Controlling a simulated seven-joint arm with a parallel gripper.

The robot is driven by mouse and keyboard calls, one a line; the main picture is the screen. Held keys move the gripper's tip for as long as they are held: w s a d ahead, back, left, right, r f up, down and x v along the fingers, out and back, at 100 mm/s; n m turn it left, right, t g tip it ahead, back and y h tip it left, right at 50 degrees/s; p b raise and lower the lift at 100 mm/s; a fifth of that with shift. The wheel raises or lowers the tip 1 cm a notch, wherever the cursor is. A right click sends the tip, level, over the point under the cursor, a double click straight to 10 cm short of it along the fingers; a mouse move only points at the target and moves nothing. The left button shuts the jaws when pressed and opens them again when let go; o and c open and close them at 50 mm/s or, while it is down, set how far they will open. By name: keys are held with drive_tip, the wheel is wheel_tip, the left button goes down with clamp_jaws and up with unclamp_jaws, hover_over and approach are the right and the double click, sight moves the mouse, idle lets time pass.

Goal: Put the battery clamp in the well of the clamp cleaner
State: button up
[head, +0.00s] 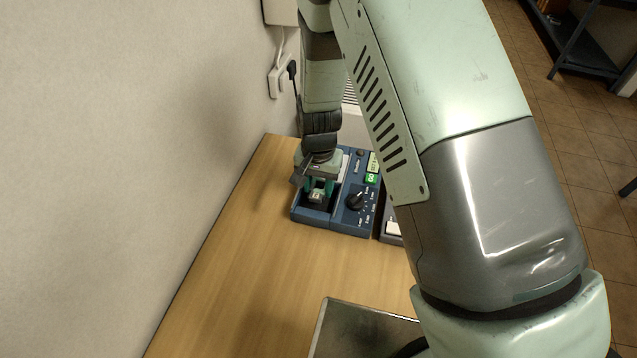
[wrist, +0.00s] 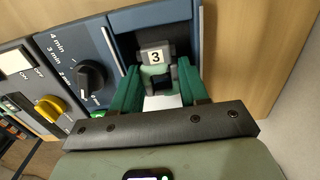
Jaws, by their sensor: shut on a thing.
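The clamp cleaner (head: 341,218) is a blue box with a black dial and a green display at the back of the desk. Its well, a dark recess (wrist: 125,42), is at the left in the head view. My gripper (head: 318,186) points down at this well. Its green fingers (wrist: 158,76) are shut on the battery clamp (wrist: 155,57), a grey piece with a white label reading 3. The clamp (head: 317,196) shows between the fingers, within the outline of the well. I cannot tell whether it touches the well's floor, which is mostly hidden.
A second device with a yellow knob (wrist: 49,108) stands beside the cleaner. A metal tray (head: 345,340) lies at the front of the desk (head: 255,275), whose left part is clear. The wall (head: 120,150) with a plugged socket (head: 281,80) is close on the left.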

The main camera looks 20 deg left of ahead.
drive_tip(key=shift+f, duration=1.7)
idle(2.0)
drive_tip(key=o, duration=1.2)
drive_tip(key=shift+r, duration=1.7)
drive_tip(key=shift+r, duration=0.4)
drive_tip(key=shift+r, duration=0.3)
drive_tip(key=shift+r, duration=0.1)
